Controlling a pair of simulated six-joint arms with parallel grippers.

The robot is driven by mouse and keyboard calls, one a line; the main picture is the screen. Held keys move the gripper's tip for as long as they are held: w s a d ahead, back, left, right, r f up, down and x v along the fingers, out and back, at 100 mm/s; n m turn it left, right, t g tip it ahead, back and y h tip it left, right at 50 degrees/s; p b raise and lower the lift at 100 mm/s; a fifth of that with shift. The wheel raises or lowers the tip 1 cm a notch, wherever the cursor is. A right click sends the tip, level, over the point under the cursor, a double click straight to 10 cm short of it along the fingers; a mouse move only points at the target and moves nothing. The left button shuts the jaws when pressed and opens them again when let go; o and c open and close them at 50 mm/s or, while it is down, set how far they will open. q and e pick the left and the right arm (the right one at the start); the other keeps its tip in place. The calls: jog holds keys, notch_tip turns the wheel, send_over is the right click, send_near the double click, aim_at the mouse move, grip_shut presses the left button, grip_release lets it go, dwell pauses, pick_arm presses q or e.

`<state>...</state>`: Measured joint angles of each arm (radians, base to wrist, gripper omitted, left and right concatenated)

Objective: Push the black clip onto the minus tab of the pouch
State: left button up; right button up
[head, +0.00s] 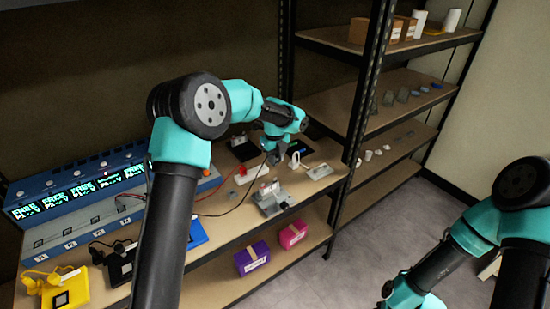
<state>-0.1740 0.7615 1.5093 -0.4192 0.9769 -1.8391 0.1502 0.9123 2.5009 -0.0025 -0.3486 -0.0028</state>
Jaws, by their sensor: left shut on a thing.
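My left gripper (275,157) reaches over the bench from the left arm, pointing down just above the grey fixture (277,208). It is shut, and a black lead runs up to its fingertips; the black clip itself is too small and hidden by the fingers to make out. A small pale, silvery piece, apparently the pouch (268,187), sits on the fixture, below and slightly left of the fingertips. Its minus tab cannot be told apart. I cannot tell whether clip and tab touch. My right arm is at the lower right, with its fingers out of view.
A blue cycler with lit displays (90,190) stands on the bench's left. Yellow (65,290) and blue (197,234) items lie in front. A white item (319,171) lies right of the fixture. Purple (252,258) and pink (292,234) boxes sit on the shelf below. A rack post (365,100) rises to the right.

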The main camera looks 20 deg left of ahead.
pick_arm(q)
jog(key=shift+f, duration=0.1)
jog(key=shift+f, duration=2.9)
jog(key=shift+f, duration=1.2)
dwell(0.5)
jog(key=o, duration=1)
jog(key=shift+r, duration=0.1)
notch_tip(320, 180, up, 17)
jog(key=shift+r, duration=0.15)
dwell(0.3)
